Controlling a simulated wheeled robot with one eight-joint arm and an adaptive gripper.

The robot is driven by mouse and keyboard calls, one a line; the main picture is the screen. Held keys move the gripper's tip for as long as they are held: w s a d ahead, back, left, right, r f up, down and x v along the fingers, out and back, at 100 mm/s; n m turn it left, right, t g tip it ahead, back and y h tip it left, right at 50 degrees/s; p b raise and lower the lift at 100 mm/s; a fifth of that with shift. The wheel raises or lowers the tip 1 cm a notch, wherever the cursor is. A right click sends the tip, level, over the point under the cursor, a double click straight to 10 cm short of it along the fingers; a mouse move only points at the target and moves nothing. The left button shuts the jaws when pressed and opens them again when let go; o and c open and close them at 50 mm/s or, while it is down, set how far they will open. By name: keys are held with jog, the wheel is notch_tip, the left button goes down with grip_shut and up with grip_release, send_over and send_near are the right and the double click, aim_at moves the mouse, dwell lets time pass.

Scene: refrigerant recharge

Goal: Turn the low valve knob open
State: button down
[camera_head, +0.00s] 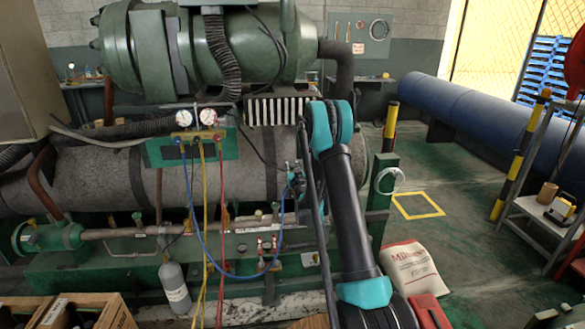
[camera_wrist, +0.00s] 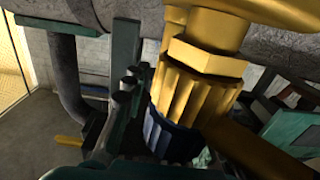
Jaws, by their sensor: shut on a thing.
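In the head view my gripper (camera_head: 297,184) is at the middle of the machine, in front of the grey cylinder, where the blue hose (camera_head: 222,273) rises to its right end. In the wrist view a large brass valve fitting (camera_wrist: 205,62) has a hexagonal nut and a ribbed collar. A blue ribbed knob (camera_wrist: 170,136), which I take for the low valve knob, sits below the collar. My gripper's dark toothed finger (camera_wrist: 124,108) is against its left side. My gripper is shut on the knob; the other finger is not clearly seen.
The gauge manifold (camera_head: 192,142) with two dials hangs left of my gripper, with yellow, red and blue hoses below. A grey bottle (camera_head: 174,288) stands low at left. A white sack (camera_head: 410,268) lies on the floor at right. The floor near the yellow square (camera_head: 418,206) is clear.

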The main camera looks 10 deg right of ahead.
jog(key=shift+d+n+y, duration=0.1)
jog(key=shift+n+y, duration=0.3)
jog(key=shift+y, duration=0.2)
jog(key=n+g+y, duration=0.1)
jog(key=n+y, duration=0.1)
jog(key=y, duration=0.2)
jog(key=shift+n, duration=0.4)
jog(key=n+g+y, duration=0.1)
jog(key=y, duration=0.1)
jog(key=n+g+y, duration=0.1)
jog(key=n+y, duration=0.1)
jog(key=y, duration=0.1)
jog(key=shift+n+g, duration=0.3)
jog(key=shift+g, duration=0.1)
jog(key=n+g+y, duration=0.3)
jog(key=g+y, duration=0.1)
jog(key=shift+n, duration=0.3)
jog(key=shift+n+g+y, duration=0.65)
jog(key=shift+n+g, duration=0.3)
jog(key=shift+g, duration=0.45)
jog(key=shift+n+g+y, duration=0.65)
jog(key=shift+n+g, duration=0.3)
jog(key=shift+g, duration=0.75)
jog(key=c, duration=1.2)
grip_release()
